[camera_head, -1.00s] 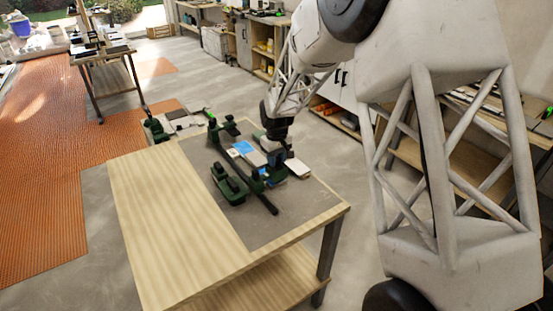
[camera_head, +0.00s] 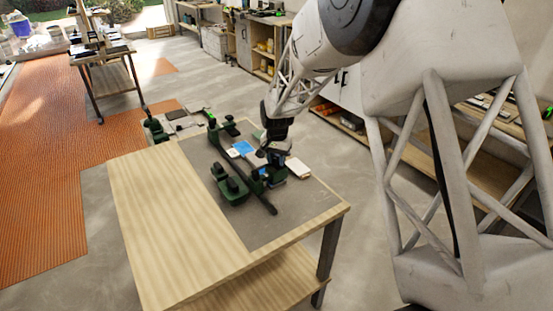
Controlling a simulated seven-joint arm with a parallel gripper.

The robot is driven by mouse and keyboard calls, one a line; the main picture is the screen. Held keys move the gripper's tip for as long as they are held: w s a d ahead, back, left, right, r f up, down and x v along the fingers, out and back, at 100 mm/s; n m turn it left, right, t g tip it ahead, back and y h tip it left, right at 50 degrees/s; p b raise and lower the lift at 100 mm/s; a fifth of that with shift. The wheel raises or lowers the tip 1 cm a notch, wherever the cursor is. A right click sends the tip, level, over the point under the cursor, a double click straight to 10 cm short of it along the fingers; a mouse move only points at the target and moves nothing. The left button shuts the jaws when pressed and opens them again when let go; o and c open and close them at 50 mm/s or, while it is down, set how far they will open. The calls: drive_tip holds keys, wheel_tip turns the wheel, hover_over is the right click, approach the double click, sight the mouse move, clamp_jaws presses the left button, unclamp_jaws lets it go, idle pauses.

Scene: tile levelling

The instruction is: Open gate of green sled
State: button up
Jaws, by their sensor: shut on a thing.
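The green sled (camera_head: 228,166) lies on the grey mat of the wooden table, with a long dark rail and green blocks at both ends. My gripper (camera_head: 274,153) is at the sled's near right end, pointing down. It is shut on a small part there, which seems to be the sled's gate; my fingers and wrist hide most of it. How far the gate stands open cannot be told at this size.
A blue-topped piece (camera_head: 241,148) lies on the mat, beside the rail. A pale flat block (camera_head: 297,168) lies right of my gripper. The bare wooden left part of the table (camera_head: 160,220) is free. Other benches stand behind.

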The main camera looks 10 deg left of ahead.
sight(277, 159)
drive_tip(key=m, duration=0.4)
drive_tip(key=shift+m, duration=0.3)
idle(0.4)
drive_tip(key=o, duration=0.9)
drive_tip(key=shift+o, duration=0.2)
wheel_tip(277, 159, up, 7)
drive_tip(key=shift+f, duration=0.15)
drive_tip(key=shift+r, duration=0.55)
